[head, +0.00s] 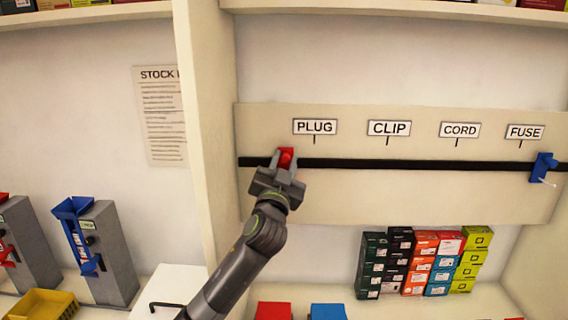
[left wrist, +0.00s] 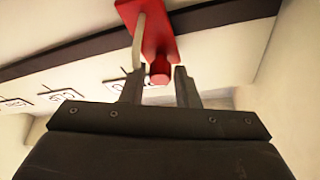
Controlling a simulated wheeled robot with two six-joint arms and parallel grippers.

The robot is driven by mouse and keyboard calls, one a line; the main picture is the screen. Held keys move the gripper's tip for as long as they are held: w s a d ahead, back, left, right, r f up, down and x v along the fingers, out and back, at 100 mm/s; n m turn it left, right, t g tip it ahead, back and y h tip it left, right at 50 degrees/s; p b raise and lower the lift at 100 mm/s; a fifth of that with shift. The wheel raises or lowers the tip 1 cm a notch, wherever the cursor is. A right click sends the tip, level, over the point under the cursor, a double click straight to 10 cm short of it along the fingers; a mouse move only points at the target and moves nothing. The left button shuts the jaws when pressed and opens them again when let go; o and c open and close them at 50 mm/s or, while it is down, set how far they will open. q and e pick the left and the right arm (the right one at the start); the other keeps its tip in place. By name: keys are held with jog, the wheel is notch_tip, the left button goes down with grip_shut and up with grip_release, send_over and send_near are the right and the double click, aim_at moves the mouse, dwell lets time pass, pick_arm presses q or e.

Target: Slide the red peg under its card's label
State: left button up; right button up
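The red peg (head: 286,153) sits on the black rail (head: 400,165), a little left of the PLUG label (head: 315,127). In the left wrist view the red peg (left wrist: 150,28) shows a red plate, a pale prong and a round red knob. My left gripper (head: 285,164) is at the peg; in the left wrist view its fingers (left wrist: 160,88) stand apart on either side of the knob, with narrow gaps showing. The CLIP label (head: 389,128), CORD label (head: 460,130) and FUSE label (head: 524,132) follow to the right. My right gripper is out of view.
A blue peg (head: 543,168) sits on the rail's right end, below and right of FUSE. A STOCK sheet (head: 160,115) hangs at left; its small text is unreadable. An upright post (head: 207,130) stands left of the rail. Stacked coloured boxes (head: 423,262) stand below. The rail between the pegs looks clear.

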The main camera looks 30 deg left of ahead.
pick_arm(q)
grip_shut()
jog(key=shift+w+d+b, duration=0.3)
jog(key=shift+d, duration=0.2)
jog(key=w+d, duration=0.1)
jog(key=w+d+b, duration=0.1)
jog(key=d, duration=0.1)
jog(key=w+d, duration=0.1)
jog(key=d, duration=0.1)
jog(key=shift+w+b, duration=0.1)
jog(key=shift+b, duration=0.3)
jog(key=shift+o, duration=1.8)
grip_release()
